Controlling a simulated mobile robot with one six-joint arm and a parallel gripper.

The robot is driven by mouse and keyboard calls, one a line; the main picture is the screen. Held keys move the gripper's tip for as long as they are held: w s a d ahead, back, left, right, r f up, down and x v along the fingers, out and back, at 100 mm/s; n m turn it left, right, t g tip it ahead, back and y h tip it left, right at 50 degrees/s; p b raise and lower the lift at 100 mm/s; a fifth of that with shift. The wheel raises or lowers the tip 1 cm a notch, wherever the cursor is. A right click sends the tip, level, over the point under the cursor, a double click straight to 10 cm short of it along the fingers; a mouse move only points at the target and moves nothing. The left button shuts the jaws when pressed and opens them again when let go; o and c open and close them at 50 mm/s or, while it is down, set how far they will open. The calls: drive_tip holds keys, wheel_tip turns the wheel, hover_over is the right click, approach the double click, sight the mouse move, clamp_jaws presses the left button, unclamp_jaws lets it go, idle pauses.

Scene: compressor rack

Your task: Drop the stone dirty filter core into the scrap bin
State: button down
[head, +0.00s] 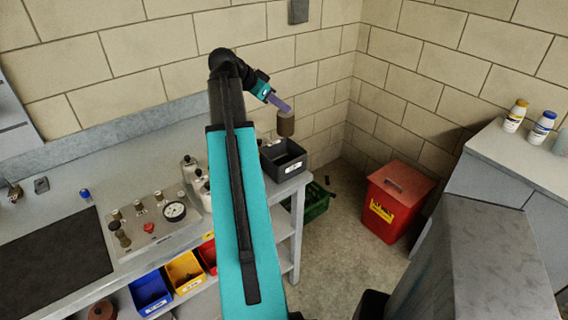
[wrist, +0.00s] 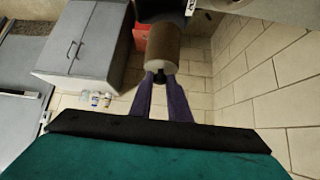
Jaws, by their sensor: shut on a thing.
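The filter core is a brown-grey cylinder with a pale end and a short dark stem. It hangs in the head view (head: 286,124) below my gripper (head: 283,103), and shows large in the wrist view (wrist: 155,50). My gripper's purple fingers (wrist: 162,84) are shut on the stem. The core is in the air, above and near the dark grey open box (head: 270,169) at the bench's right end. A red bin (head: 392,213) with a yellow label stands on the floor, further right. I cannot read either label to tell which is the scrap bin.
A green crate (head: 318,207) stands on the floor between the bench and red bin. Brick walls meet behind the core. Bottles and a gauge panel (head: 148,232) are on the bench. A grey cabinet (head: 540,165) with bottles is at right. Floor before the red bin is clear.

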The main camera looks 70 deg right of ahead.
sight(278, 115)
drive_tip(key=shift+f+b, duration=1)
drive_tip(key=shift+f, duration=1.35)
drive_tip(key=shift+s, duration=0.1)
drive_tip(key=c, duration=1.6)
unclamp_jaws()
drive_tip(key=shift+a+r, duration=0.1)
drive_tip(key=shift+b+v, duration=1.25)
drive_tip(key=shift+v, duration=5.55)
